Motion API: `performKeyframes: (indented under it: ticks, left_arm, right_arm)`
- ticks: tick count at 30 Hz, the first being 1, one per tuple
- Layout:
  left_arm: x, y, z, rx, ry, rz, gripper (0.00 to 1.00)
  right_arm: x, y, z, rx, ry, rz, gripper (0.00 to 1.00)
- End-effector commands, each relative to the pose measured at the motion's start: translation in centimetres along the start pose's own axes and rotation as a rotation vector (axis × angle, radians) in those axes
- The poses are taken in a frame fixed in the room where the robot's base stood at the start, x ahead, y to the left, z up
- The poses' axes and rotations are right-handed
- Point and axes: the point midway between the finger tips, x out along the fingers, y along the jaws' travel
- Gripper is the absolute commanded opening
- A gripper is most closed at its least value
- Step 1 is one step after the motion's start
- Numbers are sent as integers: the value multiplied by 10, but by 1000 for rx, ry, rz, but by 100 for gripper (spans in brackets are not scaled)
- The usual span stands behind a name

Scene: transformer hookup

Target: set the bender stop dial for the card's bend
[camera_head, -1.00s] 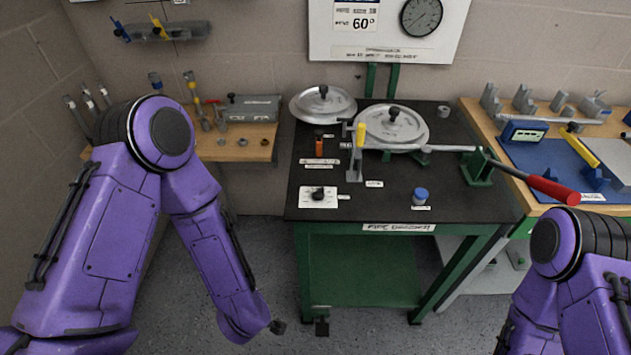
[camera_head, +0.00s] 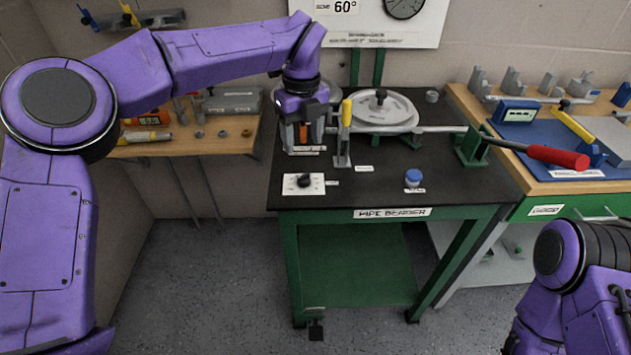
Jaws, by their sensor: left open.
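The stop dial is a black knob (camera_head: 304,181) on a white plate at the front left of the pipe bender's black table. The card (camera_head: 345,8) at the top of the view reads 60°; its upper part is cut off. My left gripper (camera_head: 303,143) points down over the table's left side, behind the dial and apart from it. It is open, its fingers on either side of a small orange upright piece (camera_head: 304,134). I cannot tell whether they touch it. The dial's pointer setting is too small to read. My right gripper is out of view.
A yellow-topped upright (camera_head: 345,125) stands just right of my left gripper. A round metal bending wheel (camera_head: 381,109) and a red-handled lever (camera_head: 556,157) lie behind and right. A blue-capped piece (camera_head: 413,178) stands at front right.

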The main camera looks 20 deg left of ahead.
Motion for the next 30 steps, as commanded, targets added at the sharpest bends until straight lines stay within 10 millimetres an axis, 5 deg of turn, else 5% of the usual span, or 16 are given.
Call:
performKeyframes:
  ticks: [4, 15, 26, 27, 30]
  left_arm:
    - [12, 0, 2, -28, 17, -9, 60]
    - [88, -1, 0, -22, 13, -6, 60]
    - [101, -2, 0, -21, 10, -9, 60]
    - [101, -2, 0, -20, 10, -9, 57]
    - [101, -2, 0, -20, 10, -9, 24]
  right_arm:
    - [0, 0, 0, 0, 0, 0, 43]
    - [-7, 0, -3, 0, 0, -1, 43]
    - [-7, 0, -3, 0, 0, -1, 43]
    - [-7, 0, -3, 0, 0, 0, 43]
    - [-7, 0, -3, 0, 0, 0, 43]
